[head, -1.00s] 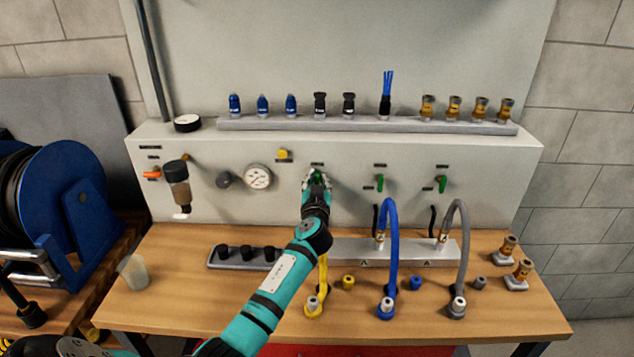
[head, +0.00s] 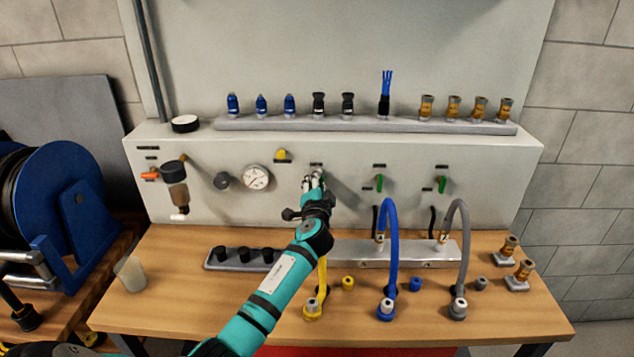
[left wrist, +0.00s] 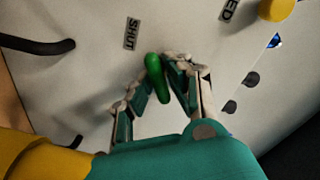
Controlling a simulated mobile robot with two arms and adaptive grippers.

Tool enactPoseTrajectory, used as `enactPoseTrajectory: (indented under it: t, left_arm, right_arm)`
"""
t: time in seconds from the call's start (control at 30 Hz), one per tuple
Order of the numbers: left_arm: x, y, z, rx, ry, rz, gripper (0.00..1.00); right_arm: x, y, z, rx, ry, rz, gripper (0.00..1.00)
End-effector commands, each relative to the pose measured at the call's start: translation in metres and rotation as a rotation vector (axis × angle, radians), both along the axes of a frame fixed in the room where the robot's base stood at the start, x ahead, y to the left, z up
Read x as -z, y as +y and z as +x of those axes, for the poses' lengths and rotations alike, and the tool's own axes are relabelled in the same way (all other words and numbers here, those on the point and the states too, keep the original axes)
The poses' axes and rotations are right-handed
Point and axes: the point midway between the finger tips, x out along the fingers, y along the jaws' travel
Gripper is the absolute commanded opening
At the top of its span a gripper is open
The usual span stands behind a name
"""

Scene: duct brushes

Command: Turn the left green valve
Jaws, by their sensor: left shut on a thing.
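The left green valve (left wrist: 157,78) is a small green lever on the pale panel. In the left wrist view it lies between the fingers of my left gripper (left wrist: 156,88), near a SHUT label (left wrist: 132,33). My left gripper (head: 314,177) is shut on this lever. In the head view the fingers and wrist hide the lever. Two other green valves, the middle one (head: 379,183) and the right one (head: 441,184), point roughly downward on the same panel. My right gripper is not in view.
A pressure gauge (head: 256,177) and a yellow knob (head: 281,155) sit left of my gripper. Below are a yellow hose (head: 322,280), a blue hose (head: 391,250) and a grey hose (head: 464,250) on the wooden bench (head: 240,310). A rail (head: 365,126) with several fittings runs above.

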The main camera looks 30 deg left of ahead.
Motion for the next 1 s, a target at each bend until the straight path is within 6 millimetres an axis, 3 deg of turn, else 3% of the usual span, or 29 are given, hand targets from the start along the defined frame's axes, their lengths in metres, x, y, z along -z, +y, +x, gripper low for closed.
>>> enactPoseTrajectory:
  t: [0.5,1.0]
  left_arm:
    - [0.003,-0.001,0.000,0.002,0.229,0.370,0.00]
    - [0.005,-0.001,0.000,0.001,0.315,0.507,0.00]
  right_arm:
    - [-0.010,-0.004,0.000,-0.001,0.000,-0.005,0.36]
    - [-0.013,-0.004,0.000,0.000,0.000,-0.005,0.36]
